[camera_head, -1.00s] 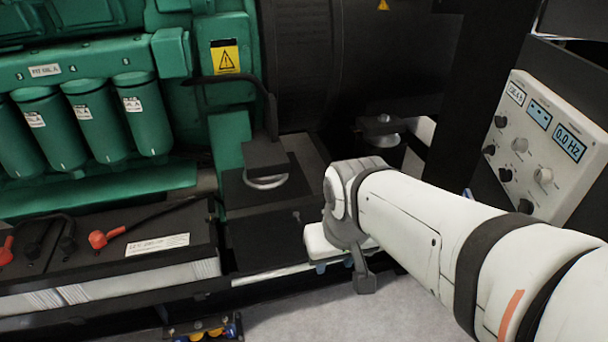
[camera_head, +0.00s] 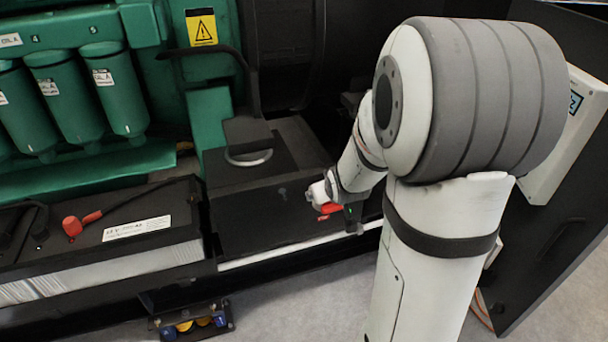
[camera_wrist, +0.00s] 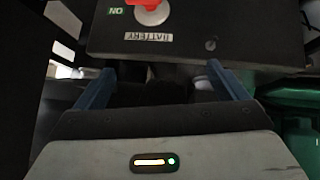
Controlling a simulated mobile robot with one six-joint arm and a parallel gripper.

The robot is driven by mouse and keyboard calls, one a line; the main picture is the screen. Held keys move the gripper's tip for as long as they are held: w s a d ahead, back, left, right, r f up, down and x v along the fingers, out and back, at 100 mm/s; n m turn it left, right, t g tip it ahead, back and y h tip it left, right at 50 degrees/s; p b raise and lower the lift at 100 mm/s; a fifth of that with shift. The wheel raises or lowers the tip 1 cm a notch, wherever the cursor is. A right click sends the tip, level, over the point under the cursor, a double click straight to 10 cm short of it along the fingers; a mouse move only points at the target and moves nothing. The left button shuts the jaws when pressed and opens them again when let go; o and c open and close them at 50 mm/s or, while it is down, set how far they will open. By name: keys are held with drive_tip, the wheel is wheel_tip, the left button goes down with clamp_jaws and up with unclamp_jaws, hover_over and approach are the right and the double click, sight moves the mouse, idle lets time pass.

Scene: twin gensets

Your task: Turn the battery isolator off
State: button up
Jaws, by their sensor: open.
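The battery isolator (camera_wrist: 150,12) shows at the top edge of the wrist view as a red handle on a pale round disc, partly cut off by the frame. A green ON label (camera_wrist: 116,11) sits beside it, and a BATTERY label (camera_wrist: 145,38) is on the same dark panel; the lettering appears upside down. My gripper (camera_wrist: 162,78) is open with its two blue fingers apart and nothing between them. The isolator lies beyond the fingertips. In the head view a red part (camera_head: 330,208), likely the isolator handle, shows close against my wrist; the fingers are hard to make out there.
A battery (camera_head: 110,235) with a red terminal cap stands at the left. Green engine filters (camera_head: 112,88) and a black cable are behind. A control panel (camera_head: 570,130) is at the right, partly hidden by my arm. Grey floor lies in front.

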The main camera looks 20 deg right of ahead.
drive_tip(key=shift+o, duration=0.7)
drive_tip(key=w+d+f+t+b, duration=0.2)
drive_tip(key=w+d+f, duration=0.1)
drive_tip(key=f, duration=0.5)
drive_tip(key=shift+w+d, duration=0.2)
drive_tip(key=shift+w, duration=0.5)
drive_tip(key=t+y+b, duration=0.2)
drive_tip(key=t+b, duration=0.4)
drive_tip(key=t, duration=0.1)
approach(335, 210)
drive_tip(key=w, duration=0.8)
drive_tip(key=shift+w+a+f, duration=0.1)
drive_tip(key=shift+w, duration=0.3)
drive_tip(key=shift+c, duration=0.2)
